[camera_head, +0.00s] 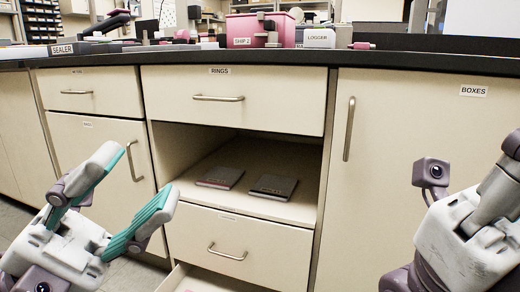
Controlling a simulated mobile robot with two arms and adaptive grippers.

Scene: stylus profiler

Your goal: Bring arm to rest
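My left gripper (145,174) is at the lower left, in front of the cabinet. Its two fingers with teal pads are spread wide apart, with nothing between them. My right arm's end (465,240) is at the lower right, in front of the BOXES door (415,130). It is cut off by the picture's edge, and its fingertips cannot be made out.
The open shelf (235,205) holds two flat dark booklets, one left (220,177) and one right (273,186). A bottom drawer (200,282) stands partly open. The RINGS drawer (270,98) is shut. The worktop above carries a pink SHIP 2 box (262,27) and other equipment.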

